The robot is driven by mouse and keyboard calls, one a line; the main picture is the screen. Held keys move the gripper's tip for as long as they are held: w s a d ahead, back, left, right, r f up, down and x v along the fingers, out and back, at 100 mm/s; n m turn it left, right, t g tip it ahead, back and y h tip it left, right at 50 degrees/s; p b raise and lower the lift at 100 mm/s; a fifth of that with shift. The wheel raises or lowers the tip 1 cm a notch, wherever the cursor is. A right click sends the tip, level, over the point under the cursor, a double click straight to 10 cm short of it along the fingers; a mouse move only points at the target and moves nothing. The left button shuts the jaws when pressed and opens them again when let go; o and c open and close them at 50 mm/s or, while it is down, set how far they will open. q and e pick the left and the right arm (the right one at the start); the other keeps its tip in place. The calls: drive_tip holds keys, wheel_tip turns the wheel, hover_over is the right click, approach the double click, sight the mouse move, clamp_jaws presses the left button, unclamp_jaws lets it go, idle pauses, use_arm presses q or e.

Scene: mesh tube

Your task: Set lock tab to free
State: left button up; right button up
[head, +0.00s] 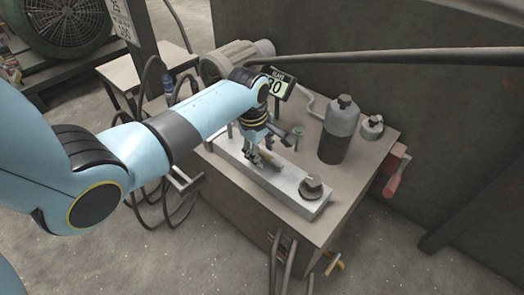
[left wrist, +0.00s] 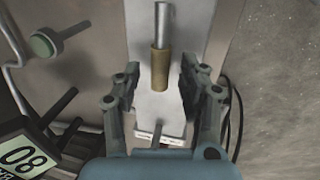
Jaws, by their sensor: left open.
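My left gripper (head: 256,155) is over the pale metal block (head: 300,197) on the machine top, pointing down. In the left wrist view the gripper (left wrist: 160,95) is open, with a finger on each side of a brass sleeve (left wrist: 160,70) on a steel rod (left wrist: 162,22). I see a gap on both sides of the sleeve. The brass piece also shows in the head view (head: 268,157), partly behind the fingers. No part is clearly marked as the lock tab. My right gripper is not in view.
A dark bolt head (head: 312,185) stands on the block's near end. A display reading 80 (left wrist: 20,158) is beside the gripper. A dark cylinder (head: 338,130) stands to the right, and a red handle (head: 395,176) is at the machine's right side. A pipe crosses behind.

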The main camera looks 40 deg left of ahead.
use_arm(q)
clamp_jaws()
